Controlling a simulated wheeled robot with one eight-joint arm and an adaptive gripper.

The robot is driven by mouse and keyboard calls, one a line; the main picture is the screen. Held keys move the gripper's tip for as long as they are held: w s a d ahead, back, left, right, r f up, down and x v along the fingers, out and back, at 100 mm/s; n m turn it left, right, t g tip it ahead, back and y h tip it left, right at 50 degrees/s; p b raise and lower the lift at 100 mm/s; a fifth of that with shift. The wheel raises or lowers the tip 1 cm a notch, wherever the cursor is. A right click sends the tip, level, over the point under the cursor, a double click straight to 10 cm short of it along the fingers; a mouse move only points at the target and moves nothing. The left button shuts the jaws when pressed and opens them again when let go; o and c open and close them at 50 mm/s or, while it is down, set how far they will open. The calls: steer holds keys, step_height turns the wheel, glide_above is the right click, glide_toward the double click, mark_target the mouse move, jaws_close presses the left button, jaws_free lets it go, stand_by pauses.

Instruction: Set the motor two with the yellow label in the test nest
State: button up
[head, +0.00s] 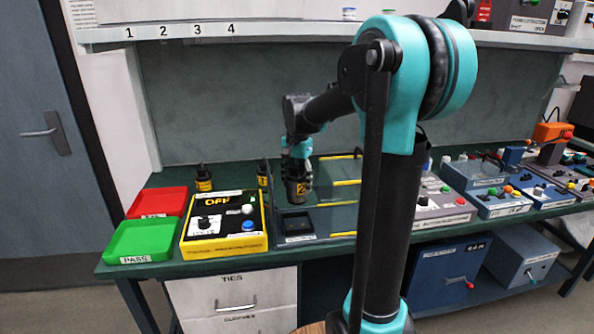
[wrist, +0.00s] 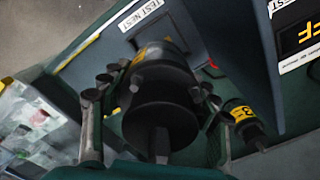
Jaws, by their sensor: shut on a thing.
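My gripper (head: 297,170) is shut on a dark cylindrical motor with a yellow label (head: 299,189). The label seems to show a 2 in the head view. The motor is upright, just above or behind the test nest (head: 295,223), a dark square recess at the front of the bench; I cannot tell whether they touch. In the wrist view the motor (wrist: 160,112) fills the space between the fingers, shaft toward the camera. The TEST NEST label (wrist: 137,15) shows beyond it; the motor hides part of the nest.
A yellow-edged control box (head: 224,222) stands left of the nest. Other yellow-labelled motors stand behind it, one at left (head: 203,181) and one nearer my gripper (head: 262,174). A green PASS tray (head: 142,240) and a red tray (head: 158,201) lie at far left. Control boxes crowd the right.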

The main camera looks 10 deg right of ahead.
steer(key=shift+f, duration=5.15)
steer(key=shift+f, duration=0.1)
steer(key=o, duration=1.9)
step_height(320, 180, up, 12)
steer(key=shift+r, duration=0.15)
